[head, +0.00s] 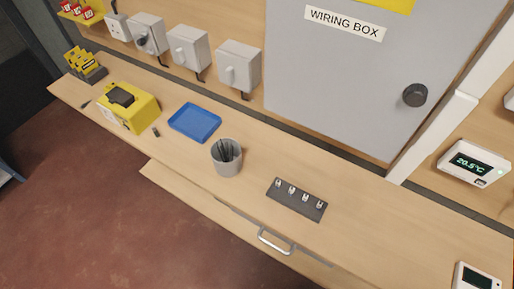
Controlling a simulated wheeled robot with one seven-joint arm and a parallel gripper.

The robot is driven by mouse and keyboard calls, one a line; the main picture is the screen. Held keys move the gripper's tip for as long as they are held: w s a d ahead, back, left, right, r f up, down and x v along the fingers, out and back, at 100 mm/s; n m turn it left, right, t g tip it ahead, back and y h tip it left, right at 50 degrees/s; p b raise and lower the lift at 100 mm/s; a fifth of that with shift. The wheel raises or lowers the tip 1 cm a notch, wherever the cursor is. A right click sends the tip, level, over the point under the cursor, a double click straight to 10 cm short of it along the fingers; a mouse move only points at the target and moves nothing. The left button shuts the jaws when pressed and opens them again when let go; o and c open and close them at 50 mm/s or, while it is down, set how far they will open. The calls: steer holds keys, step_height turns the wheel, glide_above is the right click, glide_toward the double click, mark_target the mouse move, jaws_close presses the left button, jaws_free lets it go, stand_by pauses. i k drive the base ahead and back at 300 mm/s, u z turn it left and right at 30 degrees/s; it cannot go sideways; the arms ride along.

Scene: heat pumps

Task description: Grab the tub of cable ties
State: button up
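The tub of cable ties (227,168) is a grey round cup standing upright on the wooden bench, near its front edge, in the middle of the head view. Several dark cable ties stick up inside it. My gripper does not show in the head view.
A blue tray (195,122) lies just left of and behind the tub. A dark strip with small metal parts (297,199) lies to its right. A yellow device (128,108) sits further left. A drawer handle (275,241) juts below the bench edge. The grey wiring box (350,75) stands behind.

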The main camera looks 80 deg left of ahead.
mark_target(226, 153)
steer(key=u, duration=4.95)
steer(key=i, duration=1.6)
steer(key=z, duration=2.3)
